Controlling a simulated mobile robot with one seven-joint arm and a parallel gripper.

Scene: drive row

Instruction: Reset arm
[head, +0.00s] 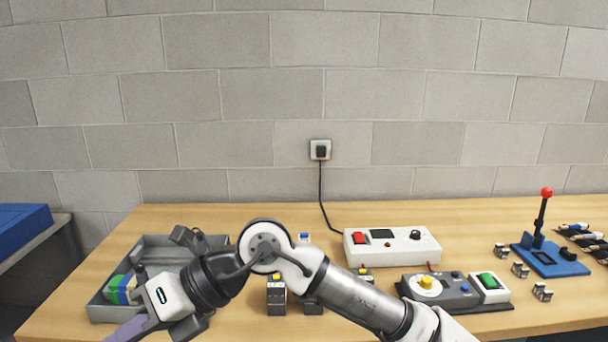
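My arm reaches in from the lower right and bends over the wooden workbench (340,325). It ends at the lower left in my gripper (150,326), in front of the grey tray (105,312). The tray holds a green, blue and cream object (122,290) and some dark grey parts (188,238). My wrist covers part of the tray.
A white power supply (392,258) is plugged into the wall socket (320,150). A grey control box (440,292) with a yellow knob, a green-button box (489,286) and a blue-based lever (550,258) stand right. Small blocks (277,295) stand partly behind my arm.

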